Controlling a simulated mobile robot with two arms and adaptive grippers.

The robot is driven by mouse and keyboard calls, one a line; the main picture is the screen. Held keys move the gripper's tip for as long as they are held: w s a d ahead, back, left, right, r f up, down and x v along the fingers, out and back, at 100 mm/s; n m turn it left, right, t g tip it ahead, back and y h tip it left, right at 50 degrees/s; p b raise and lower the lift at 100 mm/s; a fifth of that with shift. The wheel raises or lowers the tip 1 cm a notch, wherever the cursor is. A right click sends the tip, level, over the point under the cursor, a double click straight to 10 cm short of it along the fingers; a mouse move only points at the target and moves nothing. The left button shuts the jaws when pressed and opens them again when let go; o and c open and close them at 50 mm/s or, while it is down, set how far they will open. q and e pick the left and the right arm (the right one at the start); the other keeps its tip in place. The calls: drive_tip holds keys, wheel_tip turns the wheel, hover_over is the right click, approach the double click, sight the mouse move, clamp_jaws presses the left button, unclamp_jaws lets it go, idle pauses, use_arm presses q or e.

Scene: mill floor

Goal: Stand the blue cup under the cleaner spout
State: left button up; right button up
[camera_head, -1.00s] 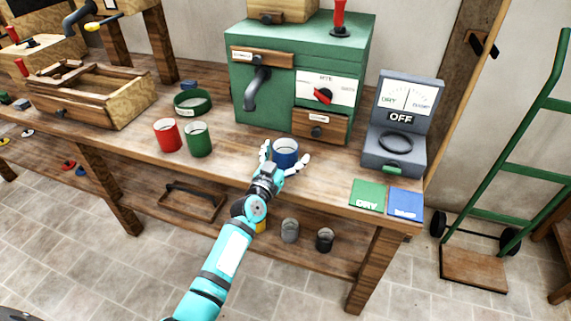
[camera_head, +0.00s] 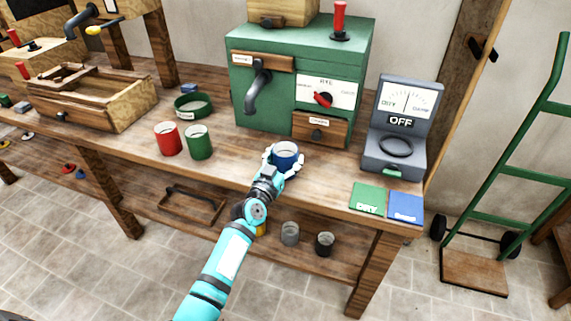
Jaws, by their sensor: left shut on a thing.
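The blue cup (camera_head: 286,151) stands upright at the front of the bench, below and in front of the green machine's right-hand drawer. My left gripper (camera_head: 284,164) is shut on the blue cup, its white fingers on either side. The grey cleaner spout (camera_head: 257,92) hangs from the front left of the green machine (camera_head: 305,60), up and to the left of the cup. Whether the cup touches the bench I cannot tell. My right gripper is not in view.
A red cup (camera_head: 167,139) and a green cup (camera_head: 199,142) stand left of the blue cup. A green round dish (camera_head: 192,105) is behind them. The bench below the spout is clear.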

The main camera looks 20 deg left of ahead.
sight(286, 148)
use_arm(q)
drive_tip(key=shift+r+p, duration=0.3)
drive_tip(key=shift+r, duration=0.4)
wheel_tip(286, 148, up, 2)
drive_tip(key=shift+r+p, duration=0.1)
drive_tip(key=shift+p, duration=0.25)
drive_tip(key=s+r+y+p, duration=0.1)
drive_tip(key=s+r, duration=0.2)
drive_tip(key=s, duration=1.2)
drive_tip(key=s+r+n+p, duration=0.1)
drive_tip(key=s+r, duration=0.1)
drive_tip(key=s, duration=1.4)
drive_tip(key=shift+s+d+r+y, duration=0.2)
drive_tip(key=shift+d+r+y, duration=0.2)
drive_tip(key=shift+d, duration=0.05)
